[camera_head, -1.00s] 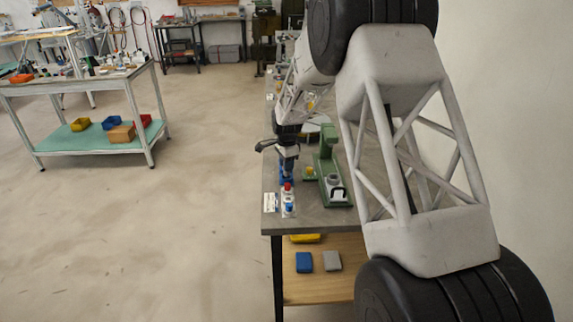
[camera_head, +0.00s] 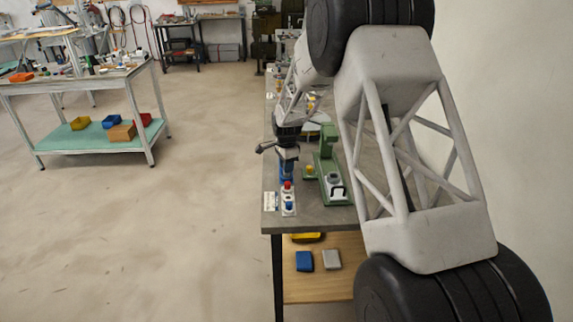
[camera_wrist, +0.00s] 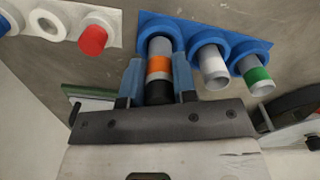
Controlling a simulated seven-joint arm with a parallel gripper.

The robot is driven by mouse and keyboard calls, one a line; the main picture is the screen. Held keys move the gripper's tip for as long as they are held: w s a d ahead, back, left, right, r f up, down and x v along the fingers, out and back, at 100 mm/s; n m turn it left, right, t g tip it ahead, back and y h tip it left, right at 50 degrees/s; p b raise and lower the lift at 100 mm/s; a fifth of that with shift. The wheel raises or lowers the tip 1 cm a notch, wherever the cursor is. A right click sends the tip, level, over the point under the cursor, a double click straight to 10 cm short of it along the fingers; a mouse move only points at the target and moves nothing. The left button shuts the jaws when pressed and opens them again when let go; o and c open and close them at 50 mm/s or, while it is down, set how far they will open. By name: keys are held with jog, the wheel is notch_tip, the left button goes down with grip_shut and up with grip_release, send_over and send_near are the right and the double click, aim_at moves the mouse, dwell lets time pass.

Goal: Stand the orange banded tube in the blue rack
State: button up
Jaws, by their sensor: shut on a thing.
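The orange banded tube (camera_wrist: 158,64) has a grey body, an orange band and a black end towards my gripper. My gripper (camera_wrist: 157,72) is shut on it, with one blue finger on each side. The blue rack (camera_wrist: 187,27) lies beyond it in the wrist view. The tube's far end lines up with the rack's left ring; how deep it sits is unclear. A white banded tube (camera_wrist: 213,66) and a green banded tube (camera_wrist: 256,74) stand in the other two rings. In the head view my gripper (camera_head: 287,166) is low over the bench, largely hiding the rack.
A white strip (camera_wrist: 72,22) with a red-capped piece (camera_wrist: 94,38) lies left of the rack. A green stand (camera_head: 328,170) is close on the right in the head view. The grey bench (camera_head: 325,217) has a bare front edge.

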jog(key=shift+f, duration=0.6)
jog(key=o, duration=1.2)
jog(key=shift+c, duration=0.2)
jog(key=shift+r, duration=0.2)
jog(key=shift+r, duration=0.5)
jog(key=shift+r, duration=0.25)
jog(key=shift+r, duration=3.3)
jog(key=shift+s+r, duration=0.1)
